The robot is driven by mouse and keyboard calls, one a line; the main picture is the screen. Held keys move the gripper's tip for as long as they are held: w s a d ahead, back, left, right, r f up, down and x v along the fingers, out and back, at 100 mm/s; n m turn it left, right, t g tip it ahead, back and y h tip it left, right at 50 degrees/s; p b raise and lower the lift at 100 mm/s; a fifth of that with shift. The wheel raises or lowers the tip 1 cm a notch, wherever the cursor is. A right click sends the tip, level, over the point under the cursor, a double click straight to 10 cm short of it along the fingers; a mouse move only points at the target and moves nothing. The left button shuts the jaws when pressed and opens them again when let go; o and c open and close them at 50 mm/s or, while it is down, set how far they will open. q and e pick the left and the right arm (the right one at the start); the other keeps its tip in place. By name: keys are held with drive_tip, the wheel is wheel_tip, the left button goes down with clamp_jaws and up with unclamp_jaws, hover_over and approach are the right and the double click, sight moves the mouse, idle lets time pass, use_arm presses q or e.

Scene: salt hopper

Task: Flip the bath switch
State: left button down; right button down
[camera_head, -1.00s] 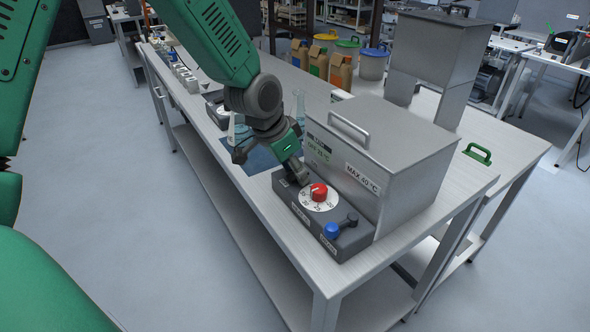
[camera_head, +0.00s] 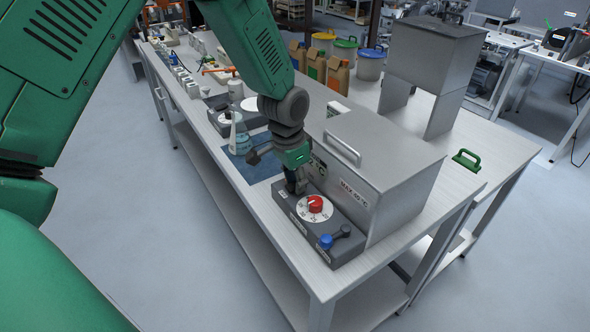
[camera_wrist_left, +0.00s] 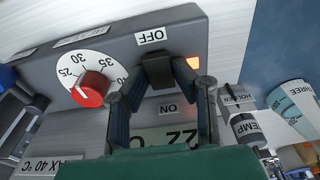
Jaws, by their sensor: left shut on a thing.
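The bath (camera_head: 400,165) is a grey metal box with a lid handle and a "MAX 40 °C" label. Its dark control panel (camera_head: 340,245) carries a red knob (camera_head: 315,204) on a white dial and a blue-tipped lever (camera_head: 327,241). In the left wrist view the black bath switch (camera_wrist_left: 158,72) sits between the "OFF" and "ON" labels, beside a glowing orange light (camera_wrist_left: 192,63). My left gripper (camera_head: 295,188) is at the panel's far end and hides the switch in the head view. Its fingers (camera_wrist_left: 158,88) are shut on the switch. My right gripper is out of view.
A flask (camera_head: 240,135) stands on a blue mat (camera_head: 250,165) behind the gripper. A metal hopper stand (camera_head: 430,60) is behind the bath, with a green handle (camera_head: 467,159) to its right. Bags and buckets stand farther back.

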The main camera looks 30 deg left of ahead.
sight(291, 186)
use_arm(q)
drive_tip(key=shift+w, duration=0.2)
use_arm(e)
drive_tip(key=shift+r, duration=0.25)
use_arm(q)
drive_tip(key=shift+r, duration=0.1)
drive_tip(key=c, duration=1.3)
unclamp_jaws()
drive_tip(key=shift+r, duration=0.4)
drive_tip(key=r, duration=0.7)
drive_tip(key=s+r, duration=0.1)
drive_tip(key=r, duration=0.2)
drive_tip(key=shift+a+r, duration=0.25)
drive_tip(key=shift+r, duration=0.15)
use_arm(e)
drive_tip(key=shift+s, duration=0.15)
